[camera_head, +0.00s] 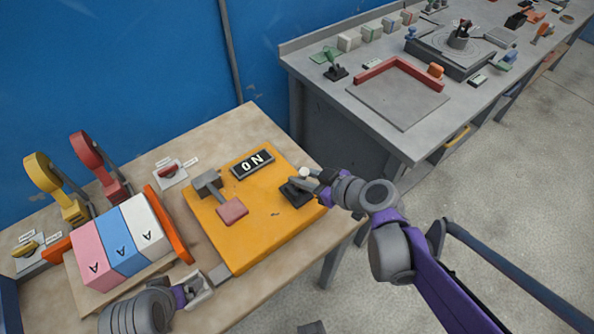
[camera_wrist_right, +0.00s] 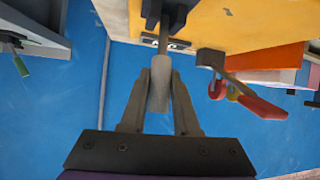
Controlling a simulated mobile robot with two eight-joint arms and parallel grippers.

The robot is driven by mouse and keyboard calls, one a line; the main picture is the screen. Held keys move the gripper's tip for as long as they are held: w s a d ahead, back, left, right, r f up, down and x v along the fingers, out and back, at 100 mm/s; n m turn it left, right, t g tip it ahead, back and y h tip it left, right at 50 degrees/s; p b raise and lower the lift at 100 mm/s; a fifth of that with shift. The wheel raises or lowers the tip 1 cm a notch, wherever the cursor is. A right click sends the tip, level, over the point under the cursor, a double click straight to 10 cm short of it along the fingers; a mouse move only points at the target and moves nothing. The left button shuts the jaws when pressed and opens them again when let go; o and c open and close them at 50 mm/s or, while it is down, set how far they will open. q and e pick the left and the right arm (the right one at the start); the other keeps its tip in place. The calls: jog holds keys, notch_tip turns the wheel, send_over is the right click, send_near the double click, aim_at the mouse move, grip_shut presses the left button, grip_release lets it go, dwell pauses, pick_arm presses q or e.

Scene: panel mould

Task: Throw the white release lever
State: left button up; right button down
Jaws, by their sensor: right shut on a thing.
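The white release lever (camera_head: 304,172) stands on a small dark base at the right side of the orange panel mould (camera_head: 268,239). My right gripper (camera_head: 312,178) is at the lever's top from the right. In the right wrist view, the lever's pale cylindrical handle (camera_wrist_right: 160,84) sits between the two fingers of the right gripper (camera_wrist_right: 159,92), which are shut on it. The fingers partly hide the lever in the head view. My left gripper (camera_head: 199,288) is near the front edge of the table, with its fingers apart and nothing seen between them.
Pink, blue and white blocks (camera_head: 122,242) stand left in an orange-ended holder. Yellow (camera_head: 46,180) and red (camera_head: 92,160) levers stand behind. A grey bench (camera_head: 405,140) is at right.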

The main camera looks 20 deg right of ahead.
pick_arm(q)
jog(key=shift+s+f+b, duration=0.2)
jog(key=shift+f+b, duration=0.45)
jog(key=shift+f, duration=0.2)
pick_arm(e)
jog(key=shift+s+d+f+t+y, duration=0.2)
jog(key=shift+s+t, duration=0.15)
jog(key=shift+t, duration=0.15)
jog(key=shift+s+d+f+t+y, duration=0.1)
jog(key=shift+s+t+y, duration=0.1)
jog(key=shift+s+t, duration=0.25)
jog(key=c, duration=0.7)
grip_release()
jog(key=shift+o, duration=0.2)
pick_arm(q)
jog(key=shift+w+r+p, duration=0.2)
jog(key=shift+r+p, duration=0.7)
jog(key=shift+r, duration=0.25)
pick_arm(e)
jog(key=v, duration=1)
jog(key=shift+s+d, duration=0.15)
jog(key=shift+s, duration=0.15)
